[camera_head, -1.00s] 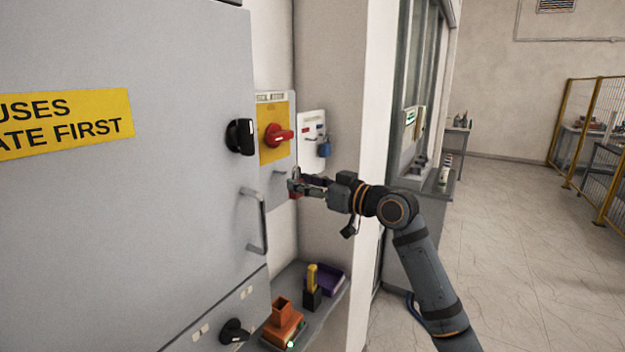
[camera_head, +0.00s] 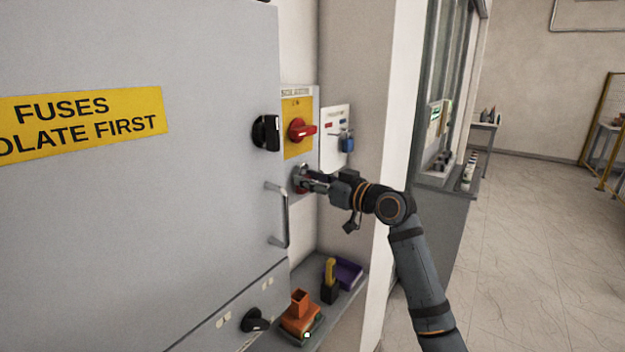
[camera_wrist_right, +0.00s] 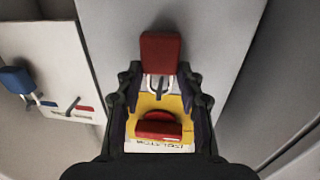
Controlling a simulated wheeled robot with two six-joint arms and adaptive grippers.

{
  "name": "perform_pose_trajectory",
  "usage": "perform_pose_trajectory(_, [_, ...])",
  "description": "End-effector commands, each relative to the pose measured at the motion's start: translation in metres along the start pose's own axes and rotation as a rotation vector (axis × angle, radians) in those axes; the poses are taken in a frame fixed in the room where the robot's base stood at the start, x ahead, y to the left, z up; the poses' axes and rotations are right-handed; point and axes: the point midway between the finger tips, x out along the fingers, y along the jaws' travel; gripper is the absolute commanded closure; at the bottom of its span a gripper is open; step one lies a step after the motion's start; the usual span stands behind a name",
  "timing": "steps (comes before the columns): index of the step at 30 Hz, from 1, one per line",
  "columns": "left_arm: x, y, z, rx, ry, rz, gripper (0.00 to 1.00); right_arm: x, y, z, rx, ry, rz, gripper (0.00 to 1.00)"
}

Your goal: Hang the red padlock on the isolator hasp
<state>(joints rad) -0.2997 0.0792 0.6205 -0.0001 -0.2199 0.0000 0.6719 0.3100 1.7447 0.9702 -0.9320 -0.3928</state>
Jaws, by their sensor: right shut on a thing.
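The red padlock (camera_wrist_right: 160,52) is between the fingertips of my right gripper (camera_wrist_right: 158,78) in the wrist view, its pale shackle pointing toward the isolator. In the head view my right gripper (camera_head: 304,180) is just below the isolator's red handle (camera_head: 302,130), with a bit of red showing at its tips. The isolator has a yellow plate (camera_head: 291,145); its handle also shows in the wrist view (camera_wrist_right: 158,127). The hasp is hidden behind the gripper, so I cannot tell whether the shackle touches it. My left gripper is not in view.
A grey cabinet (camera_head: 130,220) with a bar handle (camera_head: 283,215) stands at left. A shelf below bears an orange item (camera_head: 301,314), a black-and-yellow item (camera_head: 330,285) and a purple tray (camera_head: 349,270).

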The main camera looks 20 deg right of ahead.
Motion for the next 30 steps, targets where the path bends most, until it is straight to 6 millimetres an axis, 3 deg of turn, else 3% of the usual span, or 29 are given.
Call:
perform_pose_trajectory(12, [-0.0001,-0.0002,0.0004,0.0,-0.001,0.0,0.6,-0.0001,-0.0001,-0.0006,0.0,0.001,0.0,1.0])
perform_pose_trajectory(13, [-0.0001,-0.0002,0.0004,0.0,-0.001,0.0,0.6,-0.0001,-0.0001,-0.0006,0.0,0.001,0.0,0.61])
perform_pose_trajectory(18, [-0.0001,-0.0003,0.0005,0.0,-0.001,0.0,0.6,-0.0002,-0.0001,-0.0006,0.0,0.001,0.0,0.38])
perform_pose_trajectory(30, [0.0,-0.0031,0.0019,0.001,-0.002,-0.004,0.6,-0.0072,0.0013,0.0005,-0.001,-0.001,0.002,0.36])
